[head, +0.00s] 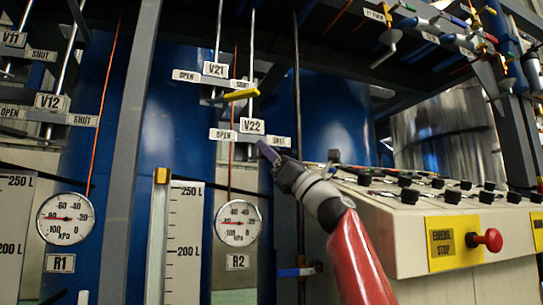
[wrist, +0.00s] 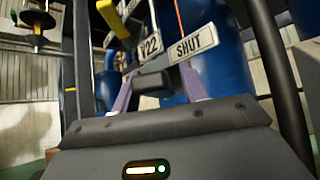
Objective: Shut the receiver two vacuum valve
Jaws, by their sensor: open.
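The label V22 (head: 252,126) sits between an OPEN plate (head: 222,134) and a SHUT plate, which shows clearly in the wrist view (wrist: 194,45). My gripper (head: 264,151) is open just below the V22 plates. In the wrist view, its two purple fingers (wrist: 158,88) stand on either side of a dark, blunt piece (wrist: 153,82) beneath the V22 label, perhaps the valve's handle. I cannot tell whether they touch it. Above is the V21 label (head: 215,69) with a yellow lever (head: 240,95). The R2 gauge (head: 238,222) hangs below.
A control console (head: 400,215) with black knobs and a red emergency stop button (head: 487,240) stands right of my arm. A grey upright post (head: 135,150) stands left. A dark vertical pipe (head: 297,110) runs right of the valves. Valves V11 and V12 (head: 52,102) are far left.

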